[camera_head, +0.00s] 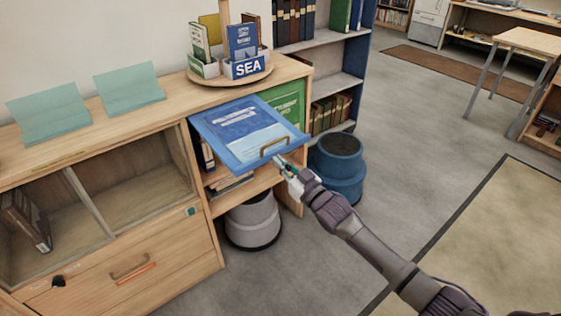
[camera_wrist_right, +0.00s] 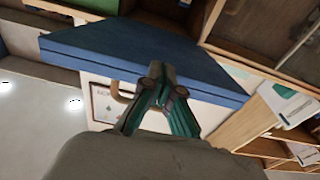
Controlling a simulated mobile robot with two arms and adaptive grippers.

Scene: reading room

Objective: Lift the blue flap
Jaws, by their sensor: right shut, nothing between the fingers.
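The blue flap (camera_head: 235,129) sticks out from the front of the wooden cabinet, raised at a slant over the open shelf. A pale panel with print lies on its face, and a brass handle (camera_head: 274,147) sits near its front edge. My right gripper (camera_head: 283,163) is at that front edge, just below the handle. In the right wrist view, the gripper's closed green fingers (camera_wrist_right: 160,80) overlap the blue flap (camera_wrist_right: 100,50), and part of the handle (camera_wrist_right: 122,95) shows beside them. The fingers hold nothing; whether they touch the flap is unclear. My left gripper is out of view.
A green panel (camera_head: 286,103) is beside the flap. A round wooden stand (camera_head: 232,81) holding a SEA box (camera_head: 248,68) is on the cabinet top. A grey bin (camera_head: 253,222) stands below, and a blue bin (camera_head: 338,165) to the right.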

